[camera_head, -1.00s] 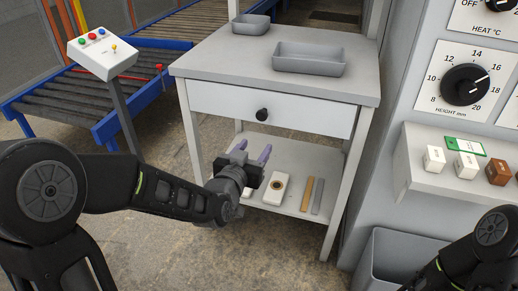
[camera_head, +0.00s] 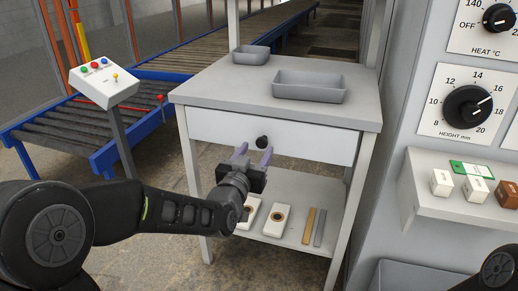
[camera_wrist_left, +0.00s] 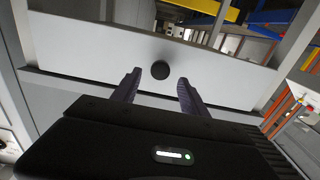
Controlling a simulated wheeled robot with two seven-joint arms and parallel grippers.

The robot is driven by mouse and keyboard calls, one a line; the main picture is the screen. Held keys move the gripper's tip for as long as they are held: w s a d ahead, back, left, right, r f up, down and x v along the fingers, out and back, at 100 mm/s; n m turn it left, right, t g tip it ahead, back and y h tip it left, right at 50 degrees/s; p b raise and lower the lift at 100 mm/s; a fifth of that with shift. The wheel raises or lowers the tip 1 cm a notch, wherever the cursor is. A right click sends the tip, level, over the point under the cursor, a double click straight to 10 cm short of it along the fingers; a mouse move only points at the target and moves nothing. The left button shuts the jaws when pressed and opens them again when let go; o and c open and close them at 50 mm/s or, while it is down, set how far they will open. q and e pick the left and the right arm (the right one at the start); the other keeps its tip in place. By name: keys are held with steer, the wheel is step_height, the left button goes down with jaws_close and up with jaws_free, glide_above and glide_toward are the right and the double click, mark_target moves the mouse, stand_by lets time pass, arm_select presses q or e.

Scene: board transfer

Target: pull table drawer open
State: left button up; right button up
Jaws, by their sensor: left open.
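The table drawer (camera_head: 218,129) is a white front panel under the grey tabletop and looks shut. Its round black knob (camera_head: 262,141) sits at the middle of the panel. My left gripper (camera_head: 252,157) is open, just in front of and slightly below the knob, with its purple-grey fingers pointing at the drawer. In the left wrist view the knob (camera_wrist_left: 160,70) shows beyond and between the two open fingertips (camera_wrist_left: 158,80), with nothing held. I cannot tell whether a finger touches the knob. My right gripper is not visible; only a bit of that arm shows at lower right.
Two grey trays (camera_head: 310,92) stand on the tabletop (camera_head: 205,88). The lower shelf (camera_head: 290,182) holds white blocks and two flat strips. A control panel with dials (camera_head: 468,108) and a ledge stands at right. A button post (camera_head: 105,85) and roller conveyor stand at left.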

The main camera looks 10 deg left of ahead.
mark_target(261, 144)
arm_select(q)
steer(key=shift+w+d, duration=0.1)
steer(key=shift+w, duration=1.4)
steer(key=shift+c, duration=0.4)
jaws_close()
